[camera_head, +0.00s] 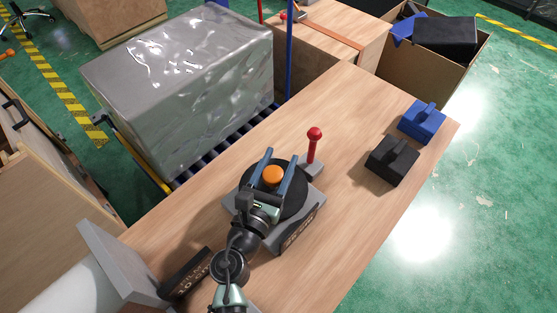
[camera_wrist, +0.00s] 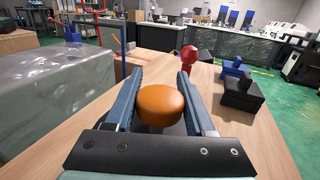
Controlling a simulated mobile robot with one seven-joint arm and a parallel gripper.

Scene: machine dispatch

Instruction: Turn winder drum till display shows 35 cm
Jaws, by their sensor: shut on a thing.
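The winder drum is a black disc (camera_head: 297,202) on a grey base on the wooden table, with an orange knob (camera_head: 273,176) on top. My gripper (camera_head: 279,156) is over the drum, its two blue fingers on either side of the knob and closed on it. In the wrist view the knob (camera_wrist: 163,104) sits between the fingers (camera_wrist: 160,76). A dark display (camera_head: 298,236) on the base's front right side has light figures ending in CM; the number is too small to read surely. My arm hides part of the drum and base.
A red-knobbed lever (camera_head: 314,142) stands just behind the drum. A dark plate (camera_head: 186,273) marked 10 CM is at front left, by a grey upright panel (camera_head: 121,262). Black (camera_head: 392,161) and blue (camera_head: 422,121) blocks lie right. A film-wrapped load (camera_head: 185,85) stands on rollers.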

